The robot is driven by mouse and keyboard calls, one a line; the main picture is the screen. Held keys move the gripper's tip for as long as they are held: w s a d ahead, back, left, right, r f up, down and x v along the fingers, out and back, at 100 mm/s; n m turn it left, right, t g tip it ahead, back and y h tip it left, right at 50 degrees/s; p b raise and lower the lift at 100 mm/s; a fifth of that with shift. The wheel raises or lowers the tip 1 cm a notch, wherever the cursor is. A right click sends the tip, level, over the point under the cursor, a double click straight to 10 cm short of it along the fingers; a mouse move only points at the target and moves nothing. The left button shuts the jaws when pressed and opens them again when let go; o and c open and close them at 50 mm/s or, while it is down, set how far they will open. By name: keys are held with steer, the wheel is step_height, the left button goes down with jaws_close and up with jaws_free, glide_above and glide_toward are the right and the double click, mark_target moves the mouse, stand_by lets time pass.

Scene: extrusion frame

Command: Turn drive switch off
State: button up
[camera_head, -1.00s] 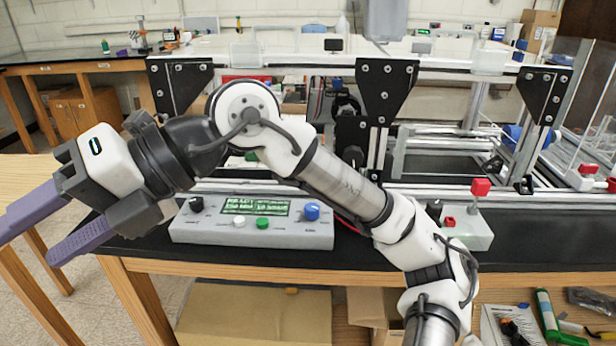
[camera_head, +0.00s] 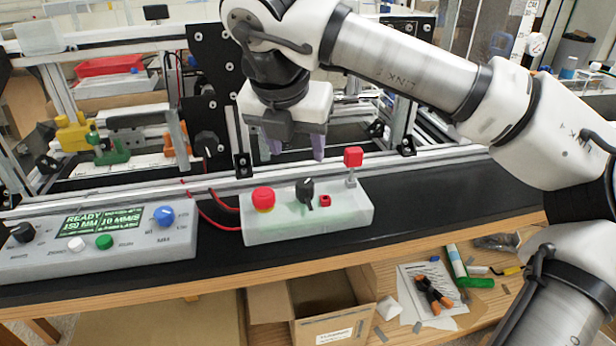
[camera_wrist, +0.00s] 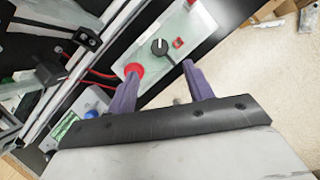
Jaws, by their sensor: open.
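A pale control box (camera_head: 345,222) stands on the black bench top. On it are a red round button (camera_head: 263,198), a black rotary knob (camera_head: 305,192) with a white pointer mark, a small red square part (camera_head: 325,201) and a red cap on a short post (camera_head: 353,157). No label readable here shows which is the drive switch. My gripper (camera_head: 297,152) is open and empty, its purple fingers pointing down behind and above the box. In the wrist view my gripper (camera_wrist: 160,72) frames the box, with the black knob (camera_wrist: 160,46) beyond the fingertips and the red button (camera_wrist: 133,70) near the left fingertip.
A second panel (camera_head: 140,262) at left has a lit display (camera_head: 102,222) reading READY and a blue knob (camera_head: 165,216). The metal extrusion frame (camera_head: 150,178) runs behind. Red wires (camera_head: 222,212) run beside the box. The black bench top in front is clear.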

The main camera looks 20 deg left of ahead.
mark_target(305, 184)
steer(key=p+x, duration=0.1)
steer(key=x, duration=0.9)
steer(key=shift+f, duration=0.2)
steer(key=c, duration=1)
